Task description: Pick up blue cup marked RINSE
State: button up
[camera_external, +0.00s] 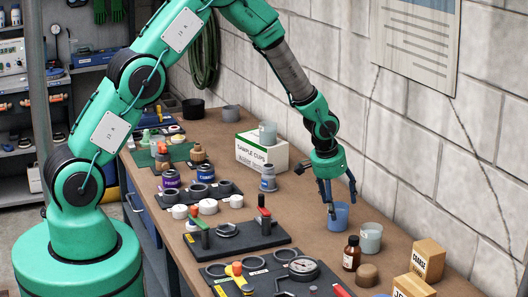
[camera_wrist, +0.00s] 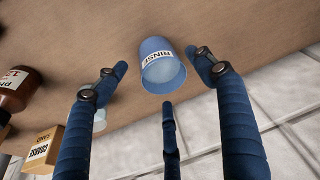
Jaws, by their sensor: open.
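The blue cup marked RINSE (camera_external: 339,216) stands on the brown workbench near the wall. In the wrist view the blue cup (camera_wrist: 162,68) shows its open mouth and a white RINSE label that reads upside down. My gripper (camera_external: 330,200) is over the cup in the outside view, with its fingers pointing down at it. In the wrist view my gripper (camera_wrist: 160,75) has its blue fingers spread, one on each side of the cup and a third below it. The fingers look apart from the cup, and nothing is held. The exact height gap is hard to tell.
A grey-white cup (camera_external: 370,238), a brown bottle (camera_external: 351,254) and wooden blocks (camera_external: 426,260) stand close by on the near side. A sample cups box (camera_external: 262,151) is farther back. The block wall (camera_external: 410,150) runs close behind the cup. A clamp tool board (camera_external: 237,236) lies to the left.

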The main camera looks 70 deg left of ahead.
aim_at(338, 214)
jog(key=shift+f, duration=0.2)
dwell(0.3)
jog(key=shift+x, duration=2.5)
jog(key=shift+s+a, duration=0.1)
jog(key=c, duration=1.2)
jog(key=shift+r, duration=0.15)
jog(key=shift+r, duration=1.6)
jog(key=s, duration=0.5)
jog(key=s+d+r+b, duration=0.1)
jog(key=s, duration=0.4)
jog(key=s+d, duration=0.1)
jog(key=s, duration=0.4)
jog(key=shift+s+r, duration=0.3)
jog(key=shift+s, duration=0.05)
